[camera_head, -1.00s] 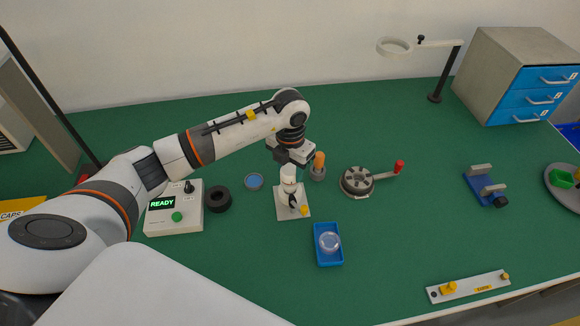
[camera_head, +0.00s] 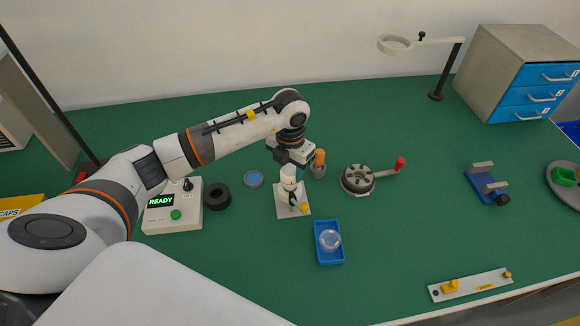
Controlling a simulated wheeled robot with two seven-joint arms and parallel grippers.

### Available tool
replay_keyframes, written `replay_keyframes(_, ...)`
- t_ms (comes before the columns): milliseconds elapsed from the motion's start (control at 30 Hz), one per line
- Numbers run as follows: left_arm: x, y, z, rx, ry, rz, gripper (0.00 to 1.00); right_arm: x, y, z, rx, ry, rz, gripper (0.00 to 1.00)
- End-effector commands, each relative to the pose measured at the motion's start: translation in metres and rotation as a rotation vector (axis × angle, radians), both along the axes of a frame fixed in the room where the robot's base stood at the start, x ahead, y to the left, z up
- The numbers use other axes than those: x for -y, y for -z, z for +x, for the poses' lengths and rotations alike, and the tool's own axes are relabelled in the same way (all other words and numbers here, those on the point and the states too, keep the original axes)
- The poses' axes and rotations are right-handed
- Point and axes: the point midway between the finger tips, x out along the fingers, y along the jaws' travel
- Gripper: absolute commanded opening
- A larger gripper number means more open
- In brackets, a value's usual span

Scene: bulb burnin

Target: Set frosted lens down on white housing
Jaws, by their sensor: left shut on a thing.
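My left gripper (camera_head: 289,163) points down over the white base plate and is shut on a small white piece, the frosted lens (camera_head: 288,171). The fingers hide part of it. The white housing (camera_head: 287,185) stands upright right below, on the white base plate (camera_head: 285,210) with a black clamp and a yellow knob. The lens is in line above the housing; I cannot tell whether they touch or a small gap remains. My right gripper is not in view.
A blue tray (camera_head: 328,257) with a clear dome (camera_head: 330,240) lies in front. An orange-topped holder (camera_head: 319,170) stands close right of the gripper, and a round fixture with a red-knobbed crank (camera_head: 357,180) farther right. A black ring (camera_head: 217,197) and READY box (camera_head: 174,222) are left.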

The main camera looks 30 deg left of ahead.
Motion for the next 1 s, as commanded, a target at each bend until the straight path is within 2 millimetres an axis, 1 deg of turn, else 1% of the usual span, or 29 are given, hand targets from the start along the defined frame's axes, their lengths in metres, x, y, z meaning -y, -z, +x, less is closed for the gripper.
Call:
replay_keyframes(133,0.0,0.0,0.0,0.0,0.0,0.0,0.25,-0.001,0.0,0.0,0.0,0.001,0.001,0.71)
replay_keyframes(167,0.0,0.0,0.0,0.0,0.0,0.0,0.47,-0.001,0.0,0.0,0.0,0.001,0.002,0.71)
replay_keyframes(300,0.0,0.0,0.0,0.0,0.0,0.0,0.7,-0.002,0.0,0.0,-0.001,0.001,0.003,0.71)
replay_keyframes(567,0.0,0.0,0.0,0.0,0.0,0.0,0.71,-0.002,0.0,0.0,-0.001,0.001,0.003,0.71)
replay_keyframes(667,0.0,-0.004,0.0,0.001,0.0,0.0,0.71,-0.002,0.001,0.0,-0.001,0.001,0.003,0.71)
replay_keyframes(767,0.0,-0.016,0.001,0.004,-0.001,-0.001,0.71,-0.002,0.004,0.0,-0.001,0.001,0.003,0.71)
replay_keyframes(867,0.0,-0.035,0.001,0.006,0.001,0.0,0.71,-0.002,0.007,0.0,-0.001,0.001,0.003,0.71)
replay_keyframes(1000,0.0,-0.066,0.001,0.005,0.001,0.0,0.71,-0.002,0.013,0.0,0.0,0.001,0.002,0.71)
